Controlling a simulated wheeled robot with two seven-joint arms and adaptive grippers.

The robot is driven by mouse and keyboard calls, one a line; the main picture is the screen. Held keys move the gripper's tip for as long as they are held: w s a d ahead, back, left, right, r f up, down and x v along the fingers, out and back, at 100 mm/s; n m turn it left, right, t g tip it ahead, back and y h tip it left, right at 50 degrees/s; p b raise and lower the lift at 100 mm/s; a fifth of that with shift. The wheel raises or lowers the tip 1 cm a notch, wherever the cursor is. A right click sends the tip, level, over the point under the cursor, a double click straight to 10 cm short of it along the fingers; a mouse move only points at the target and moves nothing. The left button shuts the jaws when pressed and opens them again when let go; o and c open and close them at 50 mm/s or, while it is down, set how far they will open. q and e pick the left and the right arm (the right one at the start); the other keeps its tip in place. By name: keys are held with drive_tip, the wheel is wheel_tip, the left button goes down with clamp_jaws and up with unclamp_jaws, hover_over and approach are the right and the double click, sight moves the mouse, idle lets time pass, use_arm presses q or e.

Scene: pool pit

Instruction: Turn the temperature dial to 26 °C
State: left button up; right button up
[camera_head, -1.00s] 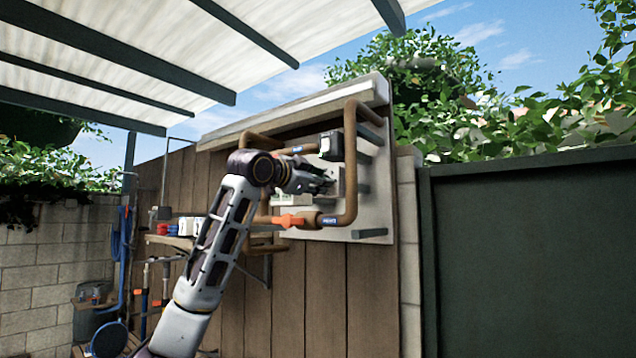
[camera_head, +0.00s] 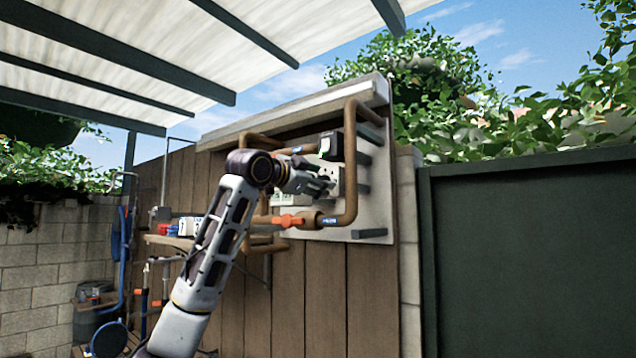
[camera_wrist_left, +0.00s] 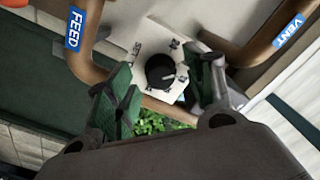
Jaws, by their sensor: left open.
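The temperature dial (camera_wrist_left: 160,71) is a round black knob on a pale plate (camera_wrist_left: 143,47) with small dark markings around it, too small to read. In the left wrist view the dial lies between the fingers of my left gripper (camera_wrist_left: 163,90). The fingers are apart, one on each side of the knob, with visible gaps, and I cannot tell how far they reach along it. In the head view my left gripper (camera_head: 326,184) is at the pale box on the wall panel and hides the dial. My right gripper is not in view.
Brown pipes (camera_head: 351,190) frame the box, with an orange valve handle (camera_head: 287,221) below and a black unit (camera_head: 331,145) above. In the wrist view, pipes labelled FEED (camera_wrist_left: 85,25) and VENT (camera_wrist_left: 288,30) flank the plate. A shelf (camera_head: 168,241) holds small items at left.

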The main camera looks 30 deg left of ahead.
use_arm(q)
drive_tip(key=s, duration=1.1)
drive_tip(key=shift+s+a, duration=0.35)
drive_tip(key=shift+a, duration=0.1)
